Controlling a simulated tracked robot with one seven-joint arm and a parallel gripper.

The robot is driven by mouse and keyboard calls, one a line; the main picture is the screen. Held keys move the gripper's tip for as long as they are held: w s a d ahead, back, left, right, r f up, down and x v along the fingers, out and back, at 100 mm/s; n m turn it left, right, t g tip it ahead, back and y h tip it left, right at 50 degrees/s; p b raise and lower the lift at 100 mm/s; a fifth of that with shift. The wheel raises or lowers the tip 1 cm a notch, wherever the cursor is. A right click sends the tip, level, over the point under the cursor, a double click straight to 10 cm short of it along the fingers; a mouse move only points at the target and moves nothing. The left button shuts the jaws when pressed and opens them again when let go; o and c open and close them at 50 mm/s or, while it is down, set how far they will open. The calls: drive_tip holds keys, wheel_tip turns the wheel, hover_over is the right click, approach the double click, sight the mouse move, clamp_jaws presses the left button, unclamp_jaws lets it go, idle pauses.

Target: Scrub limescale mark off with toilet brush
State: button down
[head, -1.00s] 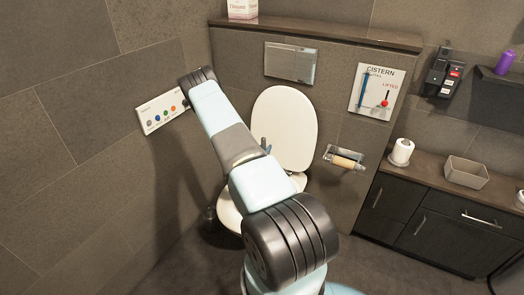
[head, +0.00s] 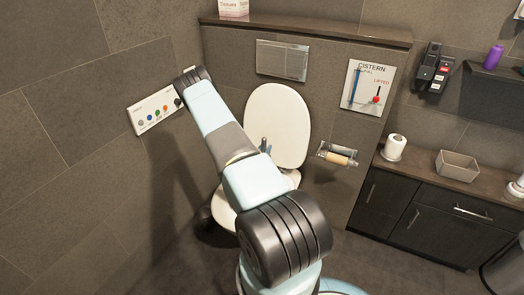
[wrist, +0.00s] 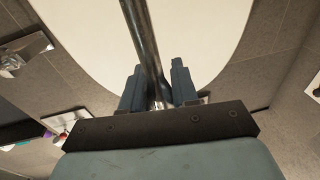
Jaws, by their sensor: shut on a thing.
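The toilet stands against the back wall with its white lid (head: 276,125) raised. Part of the white seat (head: 222,208) shows beside my arm, which covers most of the bowl. In the wrist view, my gripper (wrist: 157,88) is shut on a dark metallic rod (wrist: 143,40), which looks like the toilet brush handle. The rod runs up out of the picture between the fingers, with the white lid or seat (wrist: 200,30) behind it. The brush head is not visible. A small blue-grey piece shows before the lid in the head view, perhaps a fingertip. I see no limescale mark.
A paper roll holder (head: 338,156) is on the wall right of the toilet. A button panel (head: 155,113) is on the left wall. A dark cabinet (head: 425,220) stands at the right. Grey floor lies between my base and the cabinet.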

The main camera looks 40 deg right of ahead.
drive_tip(key=shift+s, duration=0.2)
drive_tip(key=shift+s+d+r, duration=0.1)
drive_tip(key=shift+s+d, duration=0.3)
drive_tip(key=shift+s, duration=0.4)
drive_tip(key=shift+r, duration=2.5)
